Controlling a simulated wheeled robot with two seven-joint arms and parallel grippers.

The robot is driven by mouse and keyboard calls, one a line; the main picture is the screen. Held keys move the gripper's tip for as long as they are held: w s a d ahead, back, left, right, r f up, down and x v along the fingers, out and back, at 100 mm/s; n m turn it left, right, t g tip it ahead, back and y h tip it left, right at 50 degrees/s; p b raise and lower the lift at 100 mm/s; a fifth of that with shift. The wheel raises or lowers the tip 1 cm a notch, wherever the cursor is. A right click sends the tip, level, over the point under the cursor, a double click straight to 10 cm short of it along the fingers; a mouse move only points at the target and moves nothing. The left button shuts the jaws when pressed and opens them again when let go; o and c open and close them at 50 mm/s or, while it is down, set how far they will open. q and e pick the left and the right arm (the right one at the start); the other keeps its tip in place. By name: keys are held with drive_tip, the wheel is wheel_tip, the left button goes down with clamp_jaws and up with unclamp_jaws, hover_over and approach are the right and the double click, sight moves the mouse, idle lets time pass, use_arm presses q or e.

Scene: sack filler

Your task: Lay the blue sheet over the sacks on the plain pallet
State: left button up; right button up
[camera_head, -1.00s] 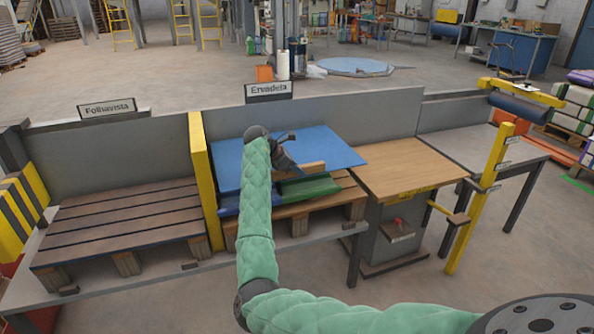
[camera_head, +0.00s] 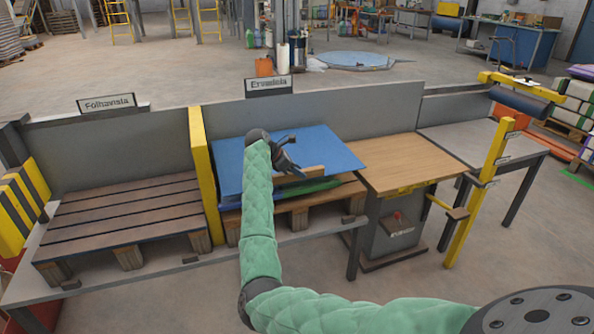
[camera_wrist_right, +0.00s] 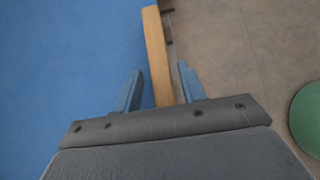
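The blue sheet (camera_head: 325,148) lies over the sacks on the right-hand pallet (camera_head: 345,196), fairly flat, with a wooden batten (camera_head: 312,173) along its front edge. A green sack (camera_head: 306,190) shows under the front edge; the other sacks are mostly hidden. My right gripper (camera_head: 292,166) is at the batten, above the sheet's front. In the right wrist view, the batten (camera_wrist_right: 158,55) passes between the two spread fingers (camera_wrist_right: 160,88), with a visible gap on the left finger's side. My left gripper is not in view.
An empty slatted pallet (camera_head: 130,210) sits left, under a "Folhavista" sign (camera_head: 107,103). A yellow divider (camera_head: 204,170) separates the bays. A wooden-topped table (camera_head: 410,163) and a yellow post (camera_head: 480,195) stand right. A grey panel (camera_head: 320,112) runs behind.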

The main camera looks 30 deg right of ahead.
drive_tip(key=shift+o, duration=0.2)
drive_tip(key=v, duration=0.6)
drive_tip(key=shift+w+a+r, duration=0.1)
drive_tip(key=shift+a+r, duration=0.15)
drive_tip(key=shift+w+a+r, duration=0.1)
drive_tip(key=shift+a+r, duration=0.25)
drive_tip(key=shift+a, duration=0.05)
